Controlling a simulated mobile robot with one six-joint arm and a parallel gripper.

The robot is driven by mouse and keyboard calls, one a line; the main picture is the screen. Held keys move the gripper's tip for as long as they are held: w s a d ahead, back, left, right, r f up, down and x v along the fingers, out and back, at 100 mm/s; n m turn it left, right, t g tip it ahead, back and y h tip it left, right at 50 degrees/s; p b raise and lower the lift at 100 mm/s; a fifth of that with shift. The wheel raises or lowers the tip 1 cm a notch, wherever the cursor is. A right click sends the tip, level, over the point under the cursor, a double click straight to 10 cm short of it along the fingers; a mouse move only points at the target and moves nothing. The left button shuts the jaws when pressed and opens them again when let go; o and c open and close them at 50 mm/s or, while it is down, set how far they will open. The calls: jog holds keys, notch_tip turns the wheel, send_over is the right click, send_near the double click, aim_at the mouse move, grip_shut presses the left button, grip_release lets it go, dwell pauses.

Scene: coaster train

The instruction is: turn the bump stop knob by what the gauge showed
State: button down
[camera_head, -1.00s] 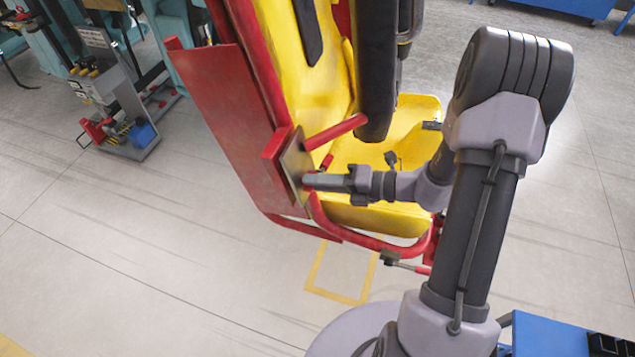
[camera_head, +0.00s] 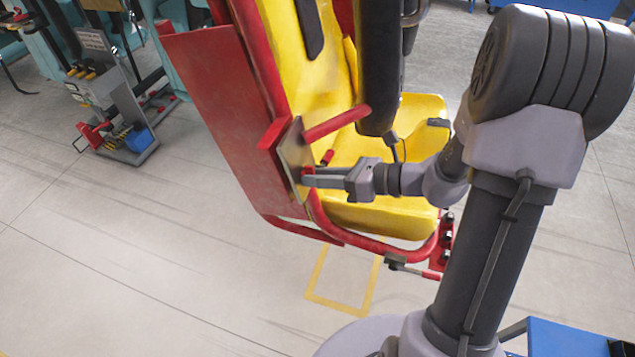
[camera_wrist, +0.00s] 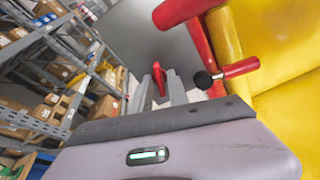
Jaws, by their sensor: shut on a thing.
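My gripper (camera_head: 308,181) is at the grey plate (camera_head: 293,158) on the side of the red and yellow coaster seat. In the wrist view my gripper (camera_wrist: 159,92) is shut on a narrow red part, which looks like the bump stop knob (camera_wrist: 159,77). The fingers stand on either side of it. No gauge can be made out in either view.
A red bar (camera_head: 337,124) sticks out just above my gripper, and a black padded restraint (camera_head: 379,75) hangs over the yellow seat (camera_head: 365,210). A red panel (camera_head: 225,115) is left of the plate. The floor below left is clear. Shelves with boxes (camera_wrist: 45,112) show in the wrist view.

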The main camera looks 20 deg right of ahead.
jog(key=shift+n+t+b, duration=0.5)
jog(key=shift+n+b, duration=4.7)
jog(key=shift+b, duration=0.95)
jog(key=shift+r, duration=0.1)
jog(key=c, duration=1.5)
grip_release()
jog(key=shift+c, duration=0.2)
jog(key=shift+s+d, duration=0.1)
jog(key=p+v, duration=0.4)
jog(key=v, duration=1.3)
jog(key=shift+s+r, duration=0.15)
jog(key=shift+r, duration=0.05)
